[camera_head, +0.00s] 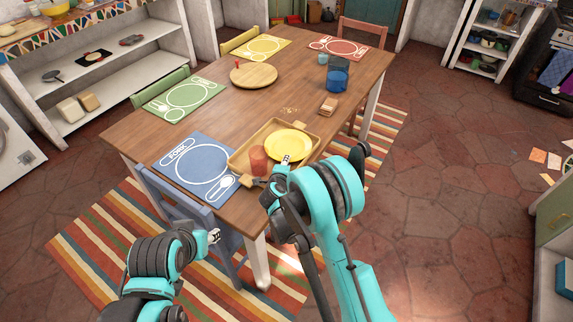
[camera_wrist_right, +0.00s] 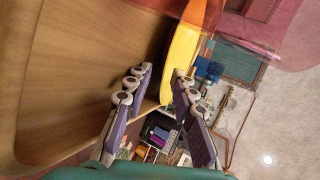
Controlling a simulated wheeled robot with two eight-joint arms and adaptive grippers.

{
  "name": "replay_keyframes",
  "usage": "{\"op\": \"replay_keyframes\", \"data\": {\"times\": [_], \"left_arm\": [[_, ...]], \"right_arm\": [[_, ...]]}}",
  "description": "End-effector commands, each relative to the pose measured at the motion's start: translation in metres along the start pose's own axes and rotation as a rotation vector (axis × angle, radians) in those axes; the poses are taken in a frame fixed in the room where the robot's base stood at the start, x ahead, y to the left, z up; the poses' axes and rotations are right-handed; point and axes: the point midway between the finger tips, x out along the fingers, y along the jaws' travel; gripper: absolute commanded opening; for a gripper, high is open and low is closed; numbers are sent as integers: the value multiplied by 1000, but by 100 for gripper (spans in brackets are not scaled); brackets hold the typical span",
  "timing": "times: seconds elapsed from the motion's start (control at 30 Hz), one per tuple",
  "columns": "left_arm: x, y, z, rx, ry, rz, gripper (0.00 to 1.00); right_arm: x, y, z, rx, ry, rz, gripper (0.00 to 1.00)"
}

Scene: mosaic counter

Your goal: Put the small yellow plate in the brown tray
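The small yellow plate (camera_head: 289,142) appears nearly flat at the right part of the brown tray (camera_head: 240,160), within its outline. I cannot tell if it rests fully on the bottom. My right gripper (camera_head: 284,161) is at the plate's near edge. In the right wrist view the yellow plate (camera_wrist_right: 183,55) shows edge-on between the fingers of my right gripper (camera_wrist_right: 162,80). The fingers stand apart, with a gap between the left finger and the plate. My left gripper (camera_head: 214,237) is low beside the blue chair, away from the tray; its finger opening is too small to judge.
A reddish translucent cup (camera_head: 258,160) stands in the tray, left of my right gripper. A blue placemat (camera_head: 196,170) lies left of the tray. Coasters (camera_head: 329,106), a blue cup (camera_head: 338,74) and a round board (camera_head: 254,75) stand farther back.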

Motion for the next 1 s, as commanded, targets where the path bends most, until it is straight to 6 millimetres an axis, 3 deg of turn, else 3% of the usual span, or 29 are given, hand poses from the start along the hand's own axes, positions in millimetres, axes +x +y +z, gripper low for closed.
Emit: {"op": "replay_keyframes", "data": {"times": [0.17, 0.27, 0.7, 1.0], "left_arm": [[-1, 0, -1, 0, 0, 0, 40], [-5, 0, -3, 0, 0, 0, 40], [-23, 0, -16, 0, 0, 0, 40], [-24, 0, -18, 0, 0, 0, 40]], "right_arm": [[-4, -1, 1, -1, -1, 0, 26], [-16, -2, 1, -1, -2, 0, 26], [-105, -2, 1, -2, -3, 0, 26], [-120, -2, 0, -3, -1, -4, 26]]}}
